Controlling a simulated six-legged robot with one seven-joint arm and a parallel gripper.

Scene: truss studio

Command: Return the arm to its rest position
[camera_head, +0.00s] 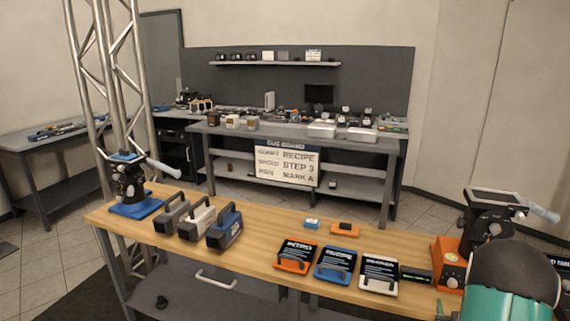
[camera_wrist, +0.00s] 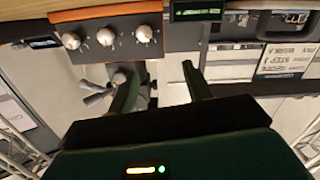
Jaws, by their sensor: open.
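My gripper (camera_wrist: 160,82) shows in the wrist view. Its two dark green fingers stand apart with nothing between them. Behind the fingers are the pale floor and a dark panel with several round knobs (camera_wrist: 106,37). In the head view, a dark, rounded and teal part of my arm (camera_head: 513,275) fills the lower right corner, in front of the bench's right end. The gripper's fingers cannot be made out there.
A wooden bench (camera_head: 250,256) holds blue (camera_head: 138,207) and orange (camera_head: 448,262) devices at its ends, with handled blocks (camera_head: 225,229) and handled cards (camera_head: 337,264) between. A truss (camera_head: 118,90) rises behind its left end. A grey table (camera_head: 300,140) stands farther back.

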